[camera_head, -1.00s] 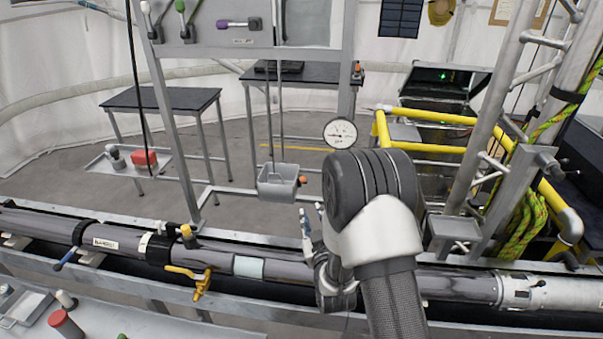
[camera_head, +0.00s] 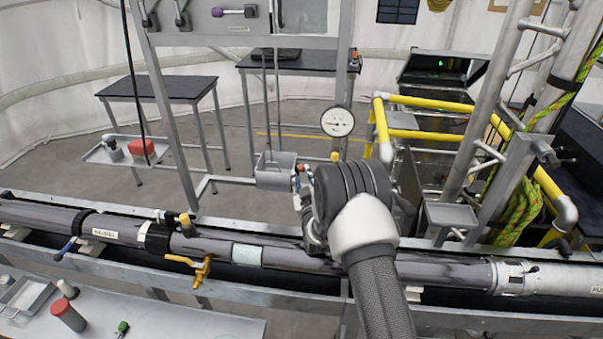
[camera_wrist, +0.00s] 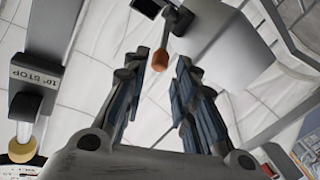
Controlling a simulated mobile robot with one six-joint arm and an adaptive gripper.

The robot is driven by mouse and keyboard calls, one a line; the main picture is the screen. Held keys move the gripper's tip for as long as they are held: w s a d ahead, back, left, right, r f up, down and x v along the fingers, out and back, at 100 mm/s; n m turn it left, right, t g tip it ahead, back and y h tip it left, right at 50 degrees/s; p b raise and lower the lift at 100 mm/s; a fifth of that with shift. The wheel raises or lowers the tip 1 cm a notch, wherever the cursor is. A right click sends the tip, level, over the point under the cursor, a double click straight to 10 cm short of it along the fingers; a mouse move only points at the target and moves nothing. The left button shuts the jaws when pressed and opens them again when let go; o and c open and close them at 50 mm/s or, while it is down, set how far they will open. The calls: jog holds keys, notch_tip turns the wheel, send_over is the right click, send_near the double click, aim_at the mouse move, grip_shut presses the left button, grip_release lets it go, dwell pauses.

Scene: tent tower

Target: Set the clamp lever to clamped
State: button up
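A short lever with an orange knob (camera_wrist: 160,60) is on the side of a grey box (camera_wrist: 225,55) in the wrist view; I cannot tell for sure that it is the clamp lever. My gripper (camera_wrist: 167,68) is open, with its two dark-blue-padded fingers apart. The knob appears between and just beyond the fingertips, and no contact is visible. In the head view the grey box (camera_head: 276,170) hangs left of my arm, which hides most of the gripper and the lever's surroundings.
A block labelled "10° STOP" (camera_wrist: 30,95) stands left of the fingers. A round gauge (camera_head: 337,121) is above my arm. A long pipe (camera_head: 120,231) with a yellow valve handle (camera_head: 200,268) runs below. Yellow rails (camera_head: 425,133) stand to the right.

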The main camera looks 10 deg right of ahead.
aim_at(301, 170)
jog(key=shift+w, duration=1.55)
jog(key=shift+c, duration=0.5)
grip_shut()
